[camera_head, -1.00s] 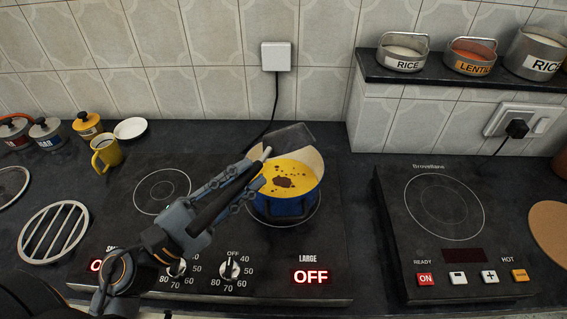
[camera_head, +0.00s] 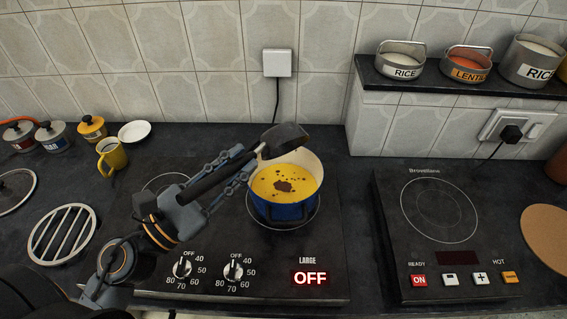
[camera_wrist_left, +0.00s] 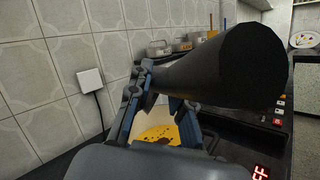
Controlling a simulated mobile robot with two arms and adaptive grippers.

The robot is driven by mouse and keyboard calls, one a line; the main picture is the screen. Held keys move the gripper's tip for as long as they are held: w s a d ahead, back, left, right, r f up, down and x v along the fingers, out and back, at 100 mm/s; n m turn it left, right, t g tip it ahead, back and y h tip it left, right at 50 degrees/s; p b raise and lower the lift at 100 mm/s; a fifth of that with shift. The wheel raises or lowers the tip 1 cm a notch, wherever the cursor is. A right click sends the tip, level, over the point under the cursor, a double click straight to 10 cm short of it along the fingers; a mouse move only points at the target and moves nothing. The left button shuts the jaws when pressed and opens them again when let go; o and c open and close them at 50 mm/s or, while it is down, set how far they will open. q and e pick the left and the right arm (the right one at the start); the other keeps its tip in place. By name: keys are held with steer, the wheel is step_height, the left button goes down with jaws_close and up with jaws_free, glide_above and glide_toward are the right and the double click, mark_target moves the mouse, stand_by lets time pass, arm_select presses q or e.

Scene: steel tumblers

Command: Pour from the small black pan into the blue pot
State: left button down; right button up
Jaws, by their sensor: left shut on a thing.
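The blue pot (camera_head: 285,208) stands on the large ring of the left hob. It holds yellow liquid with dark brown bits on top; the yellow also shows in the left wrist view (camera_wrist_left: 160,134). The small black pan (camera_head: 284,138) is above the pot's back left rim, tilted; its inside is hard to see. My left gripper (camera_head: 232,166) is shut on the pan's black handle, left of the pot. The thick handle (camera_wrist_left: 225,65) fills much of the left wrist view and hides part of the scene. My right gripper is not in view.
A second hob (camera_head: 440,215) is at the right. A yellow mug (camera_head: 113,156), a white saucer (camera_head: 134,131) and lidded jars stand at the back left. A metal trivet (camera_head: 62,235) lies at left. A shelf (camera_head: 440,84) with tins is at the upper right.

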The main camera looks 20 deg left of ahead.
arm_select(q)
steer(key=shift+w+a+r+n+p, duration=0.1)
steer(key=shift+w+r+n+p, duration=0.2)
steer(key=shift+r+n+p, duration=0.25)
steer(key=w+a+n+g+y+p, duration=0.35)
steer(key=w+a+n+p, duration=0.85)
steer(key=n+p, duration=0.6)
steer(key=w+a+f+n+g+b, duration=0.2)
steer(key=w+a+f+n+b, duration=0.1)
steer(key=w+a+f, duration=0.3)
steer(key=shift+w+a+f+g, duration=0.15)
steer(key=shift+a+f+g, duration=0.3)
steer(key=shift+f, duration=0.7)
steer(key=shift+h, duration=0.25)
